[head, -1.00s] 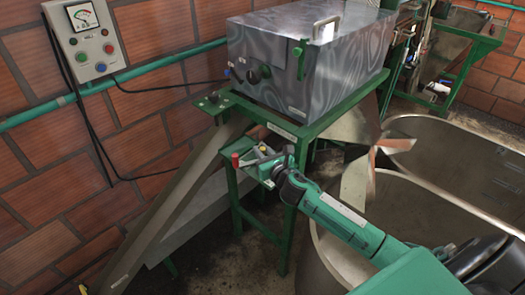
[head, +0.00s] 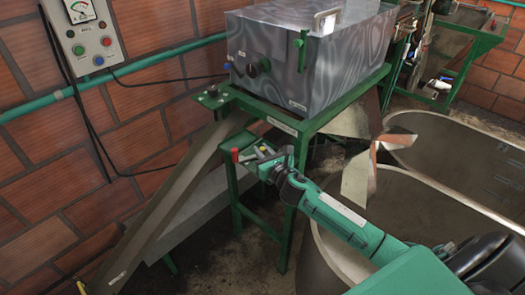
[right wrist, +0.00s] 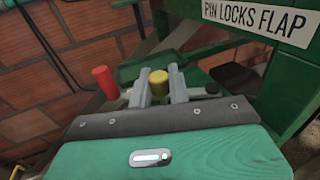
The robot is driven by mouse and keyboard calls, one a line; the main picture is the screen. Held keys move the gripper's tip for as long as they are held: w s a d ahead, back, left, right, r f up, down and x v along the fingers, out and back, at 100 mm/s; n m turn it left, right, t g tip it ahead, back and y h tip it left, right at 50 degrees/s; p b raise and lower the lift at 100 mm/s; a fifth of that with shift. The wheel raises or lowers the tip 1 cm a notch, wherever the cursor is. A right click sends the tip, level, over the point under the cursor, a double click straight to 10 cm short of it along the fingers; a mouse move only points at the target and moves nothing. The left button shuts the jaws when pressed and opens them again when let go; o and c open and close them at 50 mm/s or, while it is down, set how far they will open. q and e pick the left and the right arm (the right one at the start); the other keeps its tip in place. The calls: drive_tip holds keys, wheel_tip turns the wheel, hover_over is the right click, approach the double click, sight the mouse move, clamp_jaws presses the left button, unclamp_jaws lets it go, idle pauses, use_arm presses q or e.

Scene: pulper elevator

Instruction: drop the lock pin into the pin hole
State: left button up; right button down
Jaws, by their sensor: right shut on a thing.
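My right gripper (head: 258,154) is at the green stand below the metal housing. In the right wrist view its two grey fingers (right wrist: 160,88) are shut on a yellow-topped pin (right wrist: 158,82), which I take for the lock pin. The yellow top also shows small in the head view (head: 264,149). The pin's lower part is hidden by the fingers and gripper body, and I cannot tell whether it is in a hole. The pin hole is not visible. A red cylinder (right wrist: 104,82) stands just left of the fingers. My left gripper is not in view.
A "PIN LOCKS FLAP" label (right wrist: 261,21) is on the green frame. A sloping chute (head: 165,210) runs down left of the stand. A metal housing (head: 305,60) sits above. A large tank (head: 330,255) stands right. A brick wall (head: 150,30) is behind.

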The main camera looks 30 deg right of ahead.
drive_tip(key=shift+f, duration=0.4)
drive_tip(key=c, duration=1.2)
unclamp_jaws()
drive_tip(key=shift+c, duration=0.2)
drive_tip(key=shift+s, duration=0.1)
drive_tip(key=s+b, duration=0.3)
drive_tip(key=s, duration=1)
drive_tip(key=shift+s+r+b, duration=0.3)
drive_tip(key=shift+r+b, duration=0.1)
